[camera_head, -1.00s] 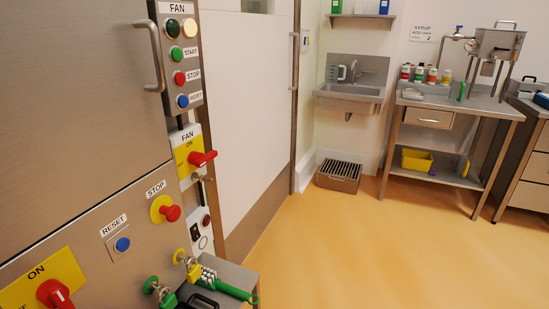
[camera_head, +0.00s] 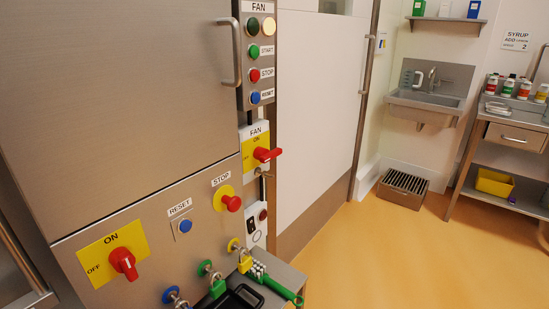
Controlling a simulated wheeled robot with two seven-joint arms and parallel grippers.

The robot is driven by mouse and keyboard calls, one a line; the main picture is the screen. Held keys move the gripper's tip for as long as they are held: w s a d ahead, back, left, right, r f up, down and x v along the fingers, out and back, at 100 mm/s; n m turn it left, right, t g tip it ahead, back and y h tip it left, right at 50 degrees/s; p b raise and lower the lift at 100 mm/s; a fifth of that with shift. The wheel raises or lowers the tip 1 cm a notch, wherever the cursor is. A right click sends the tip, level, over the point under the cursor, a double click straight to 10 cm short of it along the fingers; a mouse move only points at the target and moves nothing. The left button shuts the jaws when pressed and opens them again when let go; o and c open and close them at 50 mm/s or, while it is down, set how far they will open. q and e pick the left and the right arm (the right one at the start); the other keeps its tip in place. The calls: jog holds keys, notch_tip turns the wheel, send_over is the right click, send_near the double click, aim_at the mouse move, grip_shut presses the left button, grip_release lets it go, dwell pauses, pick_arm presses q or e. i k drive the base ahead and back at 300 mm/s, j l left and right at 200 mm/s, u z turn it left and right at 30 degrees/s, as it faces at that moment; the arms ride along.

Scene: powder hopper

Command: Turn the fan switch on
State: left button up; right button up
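The fan switch (camera_head: 267,154) is a red rotary handle on a yellow plate marked ON, under a white FAN label, on the narrow panel right of the steel cabinet. Its handle points sideways to the right, roughly level. A second red rotary switch (camera_head: 123,262), on a yellow plate marked ON and OFF, sits on the cabinet front at lower left. Neither of my grippers shows in the head view.
The FAN button panel (camera_head: 255,57) has lamps and START, STOP and RESET buttons. A red STOP button (camera_head: 231,202) and blue RESET button (camera_head: 185,226) sit on the cabinet. Coloured padlocks (camera_head: 216,286) hang below. Open orange floor (camera_head: 385,255) lies to the right.

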aim_at(264, 156)
jog(key=i+l, duration=0.15)
jog(key=l, duration=0.15)
jog(key=i+l, duration=0.15)
jog(key=l, duration=0.2)
jog(key=i+l, duration=0.35)
jog(key=l, duration=0.3)
jog(key=i+l, duration=0.15)
jog(key=l, duration=0.15)
jog(key=u, duration=0.05)
